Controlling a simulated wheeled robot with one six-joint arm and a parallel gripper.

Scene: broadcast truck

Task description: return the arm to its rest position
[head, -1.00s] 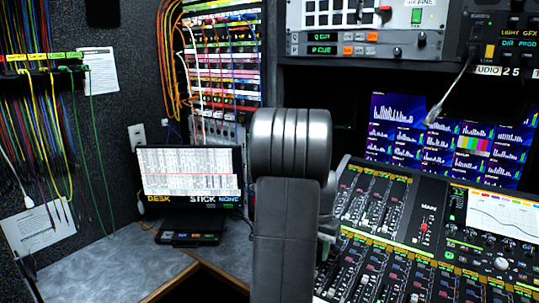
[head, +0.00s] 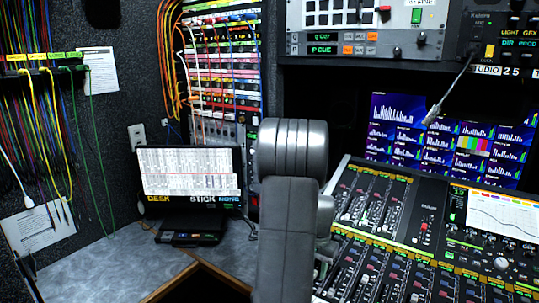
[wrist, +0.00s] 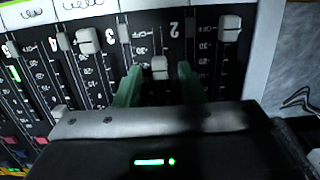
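My grey arm (head: 288,235) stands upright in front of the mixing console in the head view, with its rounded joint at the top. My gripper is hidden behind the arm there. In the wrist view, my gripper (wrist: 159,72) shows two green fingers held apart with nothing gripped. It is over a panel of faders (wrist: 85,75). A light fader cap (wrist: 159,68) appears between the fingertips, with gaps on both sides; I cannot tell how far beyond them it is.
The mixing console (head: 385,235) fills the lower right, close to my arm. A small monitor (head: 190,172) stands on the grey desk (head: 115,255) at left. Patch cables (head: 45,130) hang on the left wall. A cable with a plug (head: 432,115) hangs before the blue screens.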

